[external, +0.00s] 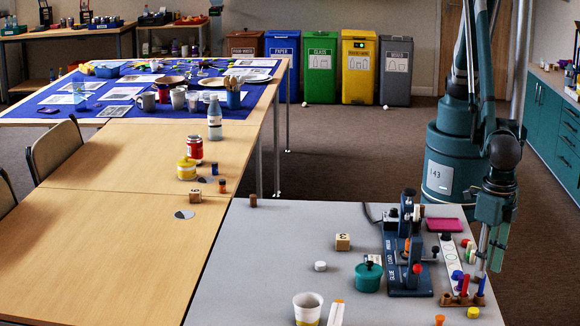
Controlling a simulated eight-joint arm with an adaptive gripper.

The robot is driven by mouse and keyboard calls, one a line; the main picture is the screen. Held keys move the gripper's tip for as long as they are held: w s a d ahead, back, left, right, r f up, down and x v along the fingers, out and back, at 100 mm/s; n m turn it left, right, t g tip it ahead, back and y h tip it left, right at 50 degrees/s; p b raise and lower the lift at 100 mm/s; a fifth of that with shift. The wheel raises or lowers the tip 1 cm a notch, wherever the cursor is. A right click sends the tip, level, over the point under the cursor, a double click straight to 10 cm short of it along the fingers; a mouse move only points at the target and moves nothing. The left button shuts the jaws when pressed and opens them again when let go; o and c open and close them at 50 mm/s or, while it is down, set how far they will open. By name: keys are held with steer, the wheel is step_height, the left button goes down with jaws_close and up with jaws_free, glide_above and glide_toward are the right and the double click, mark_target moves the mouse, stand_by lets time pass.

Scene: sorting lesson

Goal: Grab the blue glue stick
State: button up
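A small blue upright stick (481,285) stands in a brown holder (455,300) at the lower right of the grey table. It looks like the blue glue stick, but it is too small to be sure. A red stick (465,284) stands beside it in the same holder. Another blue piece (457,276) shows just behind the holder. My gripper (489,262) hangs at the right edge of the table, above and close to the blue stick. Its thin fingers point down. I cannot tell whether they are open or touching anything.
A dark blue press (410,281) stands left of the holder, with a teal pot (368,277) beside it. A white strip with circles (452,258) and small coloured pieces lie behind. A white cup (307,309) stands in front. The grey table's left part is mostly clear.

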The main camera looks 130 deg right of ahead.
mark_target(483, 280)
steer(key=shift+w+f+b, duration=0.15)
steer(key=shift+f+b, duration=0.2)
steer(key=shift+f, duration=2.1)
steer(key=c, duration=0.8)
